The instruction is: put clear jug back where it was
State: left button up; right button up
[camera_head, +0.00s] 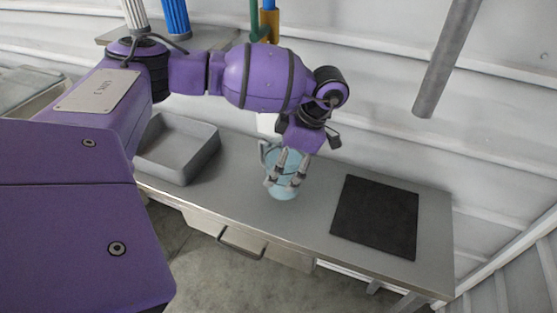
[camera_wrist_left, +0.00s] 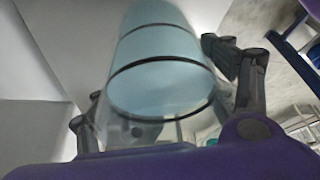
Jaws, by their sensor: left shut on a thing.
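The clear jug (camera_head: 283,188) is a see-through, light blue-tinted vessel near the middle of the bench in the head view. My left gripper (camera_head: 287,176) reaches down from above and is shut on it, with the fingers across the jug's body. In the left wrist view the jug (camera_wrist_left: 160,75) fills the middle, with dark bands around it and the gripper fingers on both sides. I cannot tell whether the jug's base touches the bench. My right gripper is not in view.
A grey bench (camera_head: 240,205) runs across the view. A grey open tray (camera_head: 178,147) stands at its left, and a black square mat (camera_head: 375,216) lies at its right. A grey pipe (camera_head: 447,60) hangs at the upper right. The bench between jug and mat is clear.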

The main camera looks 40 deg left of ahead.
pick_arm(q)
jog(key=shift+w+a+f, duration=0.2)
jog(key=shift+a+f, duration=0.3)
jog(key=shift+f, duration=0.1)
jog(key=shift+w+a+f, duration=0.1)
jog(key=shift+a+f, duration=0.05)
jog(key=shift+f, duration=1.55)
jog(key=shift+f, duration=0.15)
jog(key=o, duration=2.1)
jog(key=shift+c, duration=0.2)
